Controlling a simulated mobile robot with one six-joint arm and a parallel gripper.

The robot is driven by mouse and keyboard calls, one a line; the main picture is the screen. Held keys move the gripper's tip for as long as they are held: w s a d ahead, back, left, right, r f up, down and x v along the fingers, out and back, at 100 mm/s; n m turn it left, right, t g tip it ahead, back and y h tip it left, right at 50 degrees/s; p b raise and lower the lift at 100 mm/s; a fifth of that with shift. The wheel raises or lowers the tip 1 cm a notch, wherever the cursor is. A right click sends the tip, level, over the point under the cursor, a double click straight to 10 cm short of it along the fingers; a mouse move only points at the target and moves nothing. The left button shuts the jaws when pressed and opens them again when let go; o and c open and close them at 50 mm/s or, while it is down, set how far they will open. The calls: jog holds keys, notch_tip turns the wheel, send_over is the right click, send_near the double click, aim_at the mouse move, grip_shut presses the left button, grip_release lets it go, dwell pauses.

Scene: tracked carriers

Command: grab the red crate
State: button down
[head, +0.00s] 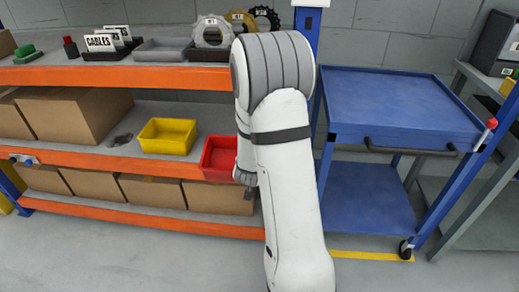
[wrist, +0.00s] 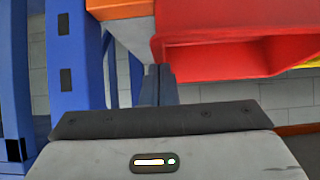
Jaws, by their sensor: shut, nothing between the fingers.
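The red crate (head: 218,156) sits on the middle shelf, just right of the yellow bin, with its right side hidden behind my arm in the head view. It fills the upper right of the wrist view (wrist: 235,60), where its open side shows. My gripper (wrist: 158,72) is shut and empty. Its fingertips appear at the crate's left end in the wrist view; I cannot tell whether they touch it. In the head view my arm hides most of the gripper.
The yellow bin (head: 168,136) is left of the crate. An orange shelf beam (head: 110,163) runs along the shelf front. A blue upright (wrist: 68,60) shows in the wrist view. A blue cart (head: 395,110) stands right of the rack. Cardboard boxes (head: 75,115) fill other shelf space.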

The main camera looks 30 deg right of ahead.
jog(key=shift+s+a+r, duration=0.15)
jog(key=shift+s, duration=0.1)
jog(key=s+a+p, duration=0.5)
jog(key=s+p, duration=0.2)
jog(key=p, duration=0.1)
jog(key=shift+s+a+r+p, duration=0.2)
jog(key=shift+s+r+p, duration=0.15)
jog(key=shift+r+p, duration=0.1)
jog(key=p, duration=0.3)
jog(key=shift+s+a+p, duration=0.2)
jog(key=shift+s+p, duration=0.05)
jog(key=shift+p, duration=0.05)
jog(key=p, duration=0.2)
jog(key=s+p, duration=0.1)
jog(key=p, duration=0.1)
jog(key=shift+s+a+f, duration=0.1)
jog(key=shift+a+f, duration=0.1)
jog(key=shift+a, duration=0.1)
